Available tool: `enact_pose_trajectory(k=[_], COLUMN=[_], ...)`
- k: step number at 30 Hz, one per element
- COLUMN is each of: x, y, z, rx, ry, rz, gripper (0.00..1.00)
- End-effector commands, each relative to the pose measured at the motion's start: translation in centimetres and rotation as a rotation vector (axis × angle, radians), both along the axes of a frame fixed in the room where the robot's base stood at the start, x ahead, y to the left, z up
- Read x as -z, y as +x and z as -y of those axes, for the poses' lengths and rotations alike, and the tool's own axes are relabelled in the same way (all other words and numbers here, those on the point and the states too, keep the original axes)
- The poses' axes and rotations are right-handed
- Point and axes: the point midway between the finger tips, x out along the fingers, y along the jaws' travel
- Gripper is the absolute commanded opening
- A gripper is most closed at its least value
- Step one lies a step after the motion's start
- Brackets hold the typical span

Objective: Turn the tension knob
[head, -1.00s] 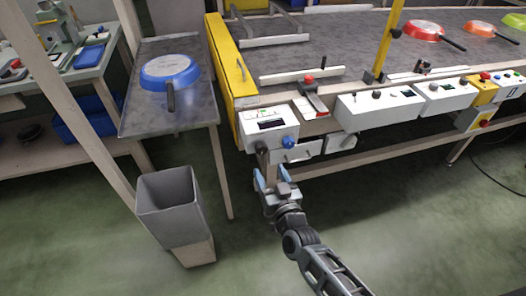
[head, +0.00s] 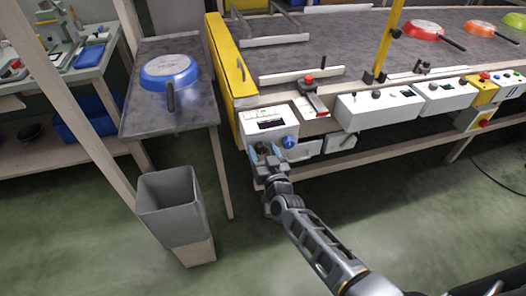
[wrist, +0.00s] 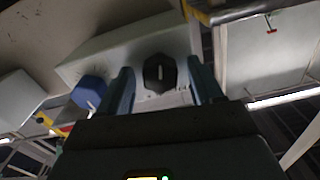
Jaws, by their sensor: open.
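The white control box (head: 270,124) at the conveyor's near left corner carries a display, a black knob (head: 263,147) and a blue knob (head: 289,141). In the wrist view the black knob (wrist: 160,73), with a pale pointer line, lies between my two fingers; the blue knob (wrist: 88,92) is left of them, outside. Which knob sets the tension cannot be read. My gripper (head: 268,152) is open in front of the box, and it also shows in the wrist view (wrist: 158,88). The fingers stand on either side of the black knob; I cannot tell whether they touch it.
More control boxes (head: 380,108) line the conveyor's front edge to the right. A side table (head: 190,112) holds an upturned blue pan (head: 170,71). Open floor lies in front of the conveyor.

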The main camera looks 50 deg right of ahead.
Motion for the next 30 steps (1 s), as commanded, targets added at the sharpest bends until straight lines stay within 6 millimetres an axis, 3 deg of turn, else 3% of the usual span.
enact_pose_trajectory(k=[3, 21, 30], x=[-0.01, -0.03, 0.05], y=[-0.01, -0.02, -0.01], z=[0.0, -0.02, -0.05], rx=[0.0, 0.0, -0.001], ry=[0.0, -0.001, 0.043], rz=[0.0, 0.001, 0.031], gripper=[0.65, 0.09, 0.09])
